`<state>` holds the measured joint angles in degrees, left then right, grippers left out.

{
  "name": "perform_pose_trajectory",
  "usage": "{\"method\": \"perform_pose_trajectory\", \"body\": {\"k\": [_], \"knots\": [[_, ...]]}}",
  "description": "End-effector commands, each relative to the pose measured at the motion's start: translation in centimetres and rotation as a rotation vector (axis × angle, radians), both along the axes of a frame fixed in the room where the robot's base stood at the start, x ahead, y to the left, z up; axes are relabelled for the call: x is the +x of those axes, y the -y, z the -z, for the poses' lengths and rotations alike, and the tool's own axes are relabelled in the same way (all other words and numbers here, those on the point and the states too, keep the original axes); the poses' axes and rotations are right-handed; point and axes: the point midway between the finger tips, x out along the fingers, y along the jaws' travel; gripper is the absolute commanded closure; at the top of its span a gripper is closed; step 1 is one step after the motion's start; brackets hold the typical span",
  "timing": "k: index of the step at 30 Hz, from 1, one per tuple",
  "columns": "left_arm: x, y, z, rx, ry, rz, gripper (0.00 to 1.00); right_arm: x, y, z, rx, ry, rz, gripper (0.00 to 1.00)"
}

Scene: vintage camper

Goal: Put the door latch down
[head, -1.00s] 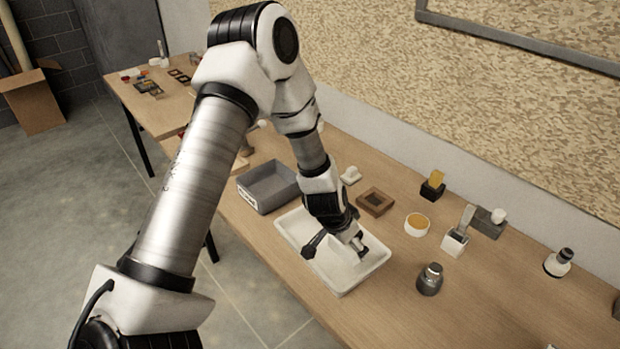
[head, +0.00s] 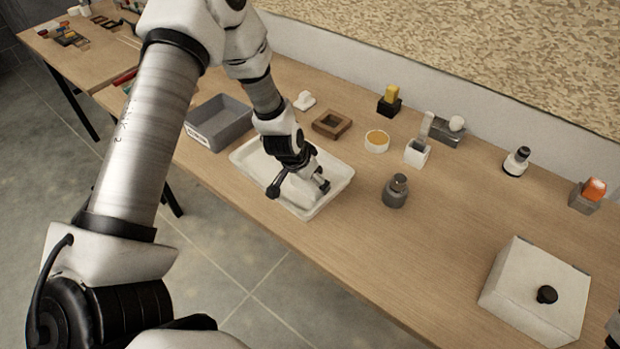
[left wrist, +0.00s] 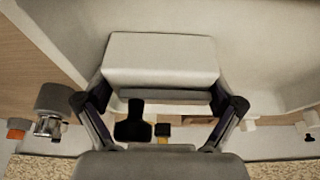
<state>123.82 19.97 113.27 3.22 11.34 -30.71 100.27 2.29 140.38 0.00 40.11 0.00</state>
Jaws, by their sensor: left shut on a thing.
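My left gripper (head: 305,190) reaches down into the white tray (head: 341,176) on the workbench. It is shut on what looks like the door latch (head: 298,192), a pale block with a black handle. In the left wrist view the latch's pale block (left wrist: 160,62) sits between the two fingers, with the dark handle (left wrist: 132,124) pointing toward the camera. The latch is low inside the tray; whether it touches the floor of the tray is hidden. The gripper covers part of it in the head view.
A grey bin (head: 219,122) stands left of the tray. Behind it are a brown square frame (head: 332,123) and a round orange-topped dish (head: 377,141). A grey knobbed piece (head: 396,191) stands right. A white box with a black knob (head: 530,292) is at the front right.

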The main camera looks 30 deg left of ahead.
Motion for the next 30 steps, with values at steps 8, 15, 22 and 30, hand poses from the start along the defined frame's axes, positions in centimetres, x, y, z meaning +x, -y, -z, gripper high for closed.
{"method": "perform_pose_trajectory", "body": {"k": [8, 15, 22, 30], "knots": [[0.0, 0.0, 0.2, 0.000, 0.000, 0.000, 0.00, 0.0, 0.0, 0.2, 0.000, 0.000, 0.000, 0.60], [-0.1, 0.0, -0.8, -0.001, 0.001, -0.001, 0.00, 0.0, 0.0, -0.5, 0.000, 0.000, 0.000, 0.60], [-2.1, -0.3, -6.2, -0.004, 0.001, -0.003, 0.00, 0.0, 0.0, -3.8, 0.000, 0.000, 0.000, 0.60], [-4.3, -0.6, -11.0, -0.001, 0.000, -0.001, 0.00, 0.0, 0.0, -6.8, 0.000, 0.000, 0.000, 0.60]]}}
